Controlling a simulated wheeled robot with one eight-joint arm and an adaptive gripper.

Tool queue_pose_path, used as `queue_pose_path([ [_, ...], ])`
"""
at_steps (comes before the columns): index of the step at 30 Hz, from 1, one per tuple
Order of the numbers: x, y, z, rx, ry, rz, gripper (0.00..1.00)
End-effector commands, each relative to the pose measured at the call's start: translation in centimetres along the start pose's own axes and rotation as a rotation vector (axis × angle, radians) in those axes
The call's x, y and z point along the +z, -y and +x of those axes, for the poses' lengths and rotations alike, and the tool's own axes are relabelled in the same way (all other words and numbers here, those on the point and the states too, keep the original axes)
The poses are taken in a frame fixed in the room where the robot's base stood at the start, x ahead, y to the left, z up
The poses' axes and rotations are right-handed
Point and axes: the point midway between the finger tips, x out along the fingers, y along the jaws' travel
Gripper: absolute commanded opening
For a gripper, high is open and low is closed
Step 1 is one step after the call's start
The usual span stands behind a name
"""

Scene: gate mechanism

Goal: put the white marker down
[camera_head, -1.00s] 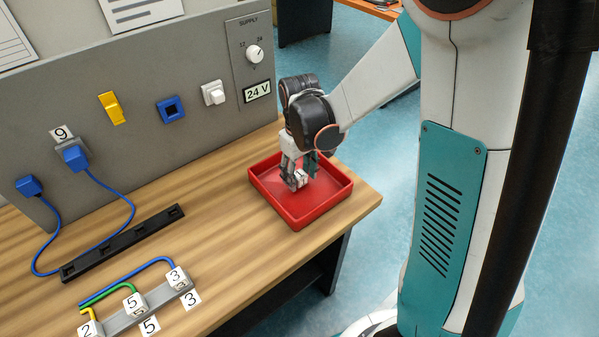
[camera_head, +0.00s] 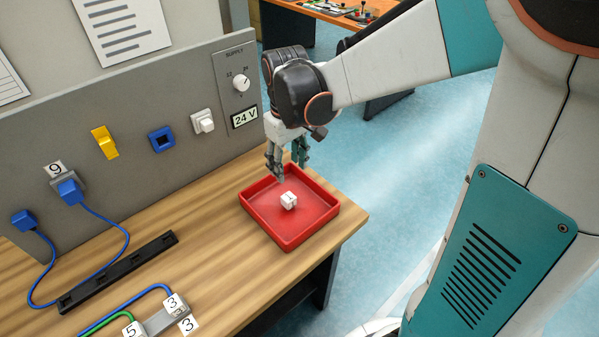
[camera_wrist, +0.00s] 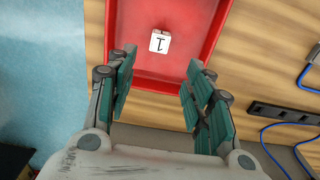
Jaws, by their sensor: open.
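The white marker (camera_head: 289,200) is a small white block lying on the floor of the red tray (camera_head: 257,223). My gripper (camera_head: 290,176) is open and empty, above the back part of the tray and apart from the marker. In the wrist view my gripper (camera_wrist: 157,72) has its two green-padded fingers spread, with the marker beyond the fingertips.
A grey panel behind the wooden table carries a supply knob (camera_head: 241,83), a "24 V" display, a white switch, a blue socket and a yellow switch (camera_head: 105,142). Blue cables and a black socket strip (camera_head: 118,271) lie at left. Numbered white blocks stand at the front.

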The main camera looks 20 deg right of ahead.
Motion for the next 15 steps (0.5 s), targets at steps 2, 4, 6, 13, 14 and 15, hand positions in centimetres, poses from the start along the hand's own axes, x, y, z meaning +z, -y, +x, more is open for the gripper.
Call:
queue_pose_path([
  [2, 1.1, 0.3, -1.3, 0.010, -0.035, 0.018, 0.48],
  [4, 2.0, 0.6, -2.5, 0.022, -0.077, 0.039, 0.48],
  [6, 3.2, 1.0, -3.7, 0.033, -0.121, 0.063, 0.48],
  [13, 6.7, 2.1, -6.8, 0.063, -0.272, 0.139, 0.48],
  [14, 7.2, 2.2, -7.0, 0.066, -0.292, 0.150, 0.48],
  [15, 7.8, 2.4, -7.4, 0.070, -0.318, 0.162, 0.48],
])
